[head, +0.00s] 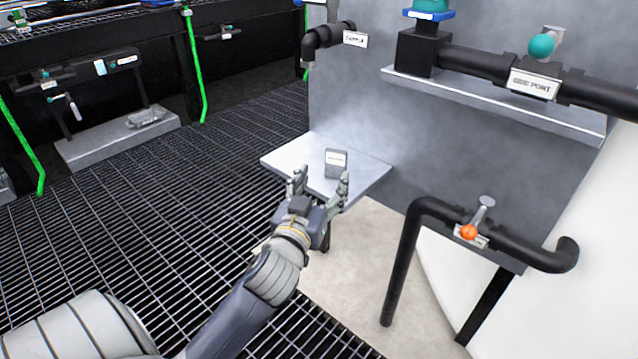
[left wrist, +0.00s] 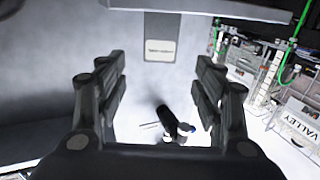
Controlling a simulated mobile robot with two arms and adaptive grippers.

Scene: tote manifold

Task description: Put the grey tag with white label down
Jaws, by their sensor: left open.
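The grey tag with white label (head: 336,168) stands upright on a small light-grey shelf (head: 375,172) against the grey panel. My left gripper (head: 320,184) is open, with its two fingers spread at the near side of the tag. In the left wrist view the tag (left wrist: 160,28) shows ahead, between and beyond the open fingertips (left wrist: 160,68), with a visible gap. Nothing is held between the fingers. My right gripper is in neither view.
A black pipe with an orange-knobbed valve (head: 468,232) stands right of the shelf. Above, a ledge (head: 490,98) carries a black pipe with a teal-knobbed valve (head: 541,46). Black grating (head: 150,230) covers the floor at left.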

